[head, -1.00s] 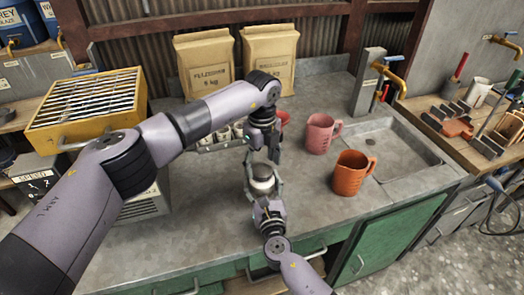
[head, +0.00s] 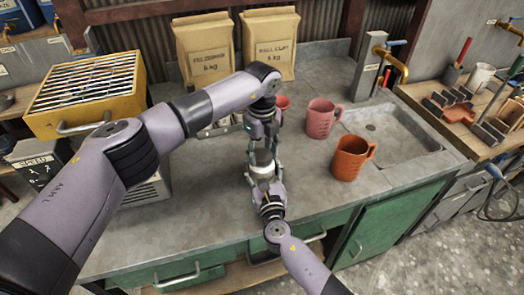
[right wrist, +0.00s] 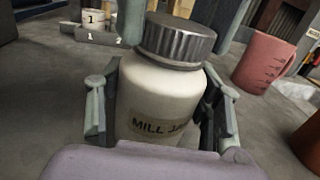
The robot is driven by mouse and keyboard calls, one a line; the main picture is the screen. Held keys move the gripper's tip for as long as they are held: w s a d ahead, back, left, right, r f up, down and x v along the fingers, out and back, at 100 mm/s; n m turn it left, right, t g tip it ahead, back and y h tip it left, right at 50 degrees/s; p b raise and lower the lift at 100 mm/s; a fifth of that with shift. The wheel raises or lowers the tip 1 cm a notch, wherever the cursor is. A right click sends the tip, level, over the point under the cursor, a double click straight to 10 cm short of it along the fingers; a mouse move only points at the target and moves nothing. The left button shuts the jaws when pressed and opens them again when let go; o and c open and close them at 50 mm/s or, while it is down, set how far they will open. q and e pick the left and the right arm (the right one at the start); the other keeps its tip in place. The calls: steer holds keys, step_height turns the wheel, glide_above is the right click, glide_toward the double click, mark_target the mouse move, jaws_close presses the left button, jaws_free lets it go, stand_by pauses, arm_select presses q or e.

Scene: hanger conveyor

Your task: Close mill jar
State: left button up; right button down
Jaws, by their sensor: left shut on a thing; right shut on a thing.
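The mill jar (right wrist: 160,100) is a white jar with a "MILL JA…" label, upright and slightly tilted in the right wrist view. In the head view the jar (head: 262,171) stands at the worktop's middle. My right gripper (head: 265,178) is shut around its body from the front. The ribbed grey metal lid (right wrist: 176,40) sits at the jar's top; whether it is fully seated I cannot tell. My left gripper (head: 262,150) comes down from above and is shut on the lid, its fingers on either side. The fingers partly hide the lid in the head view.
A pink jug (head: 321,118) and an orange jug (head: 352,158) stand right of the jar, before the sink (head: 400,135). Two paper bags (head: 204,48) stand behind. A yellow grilled box (head: 85,95) is at left. Numbered cups (right wrist: 95,17) show behind the jar.

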arm_select(q)
steer(key=c, duration=0.4)
steer(key=m, duration=2.3)
steer(key=shift+m, duration=0.4)
steer(key=m, duration=0.4)
steer(key=o, duration=1.4)
steer(key=shift+c, duration=0.2)
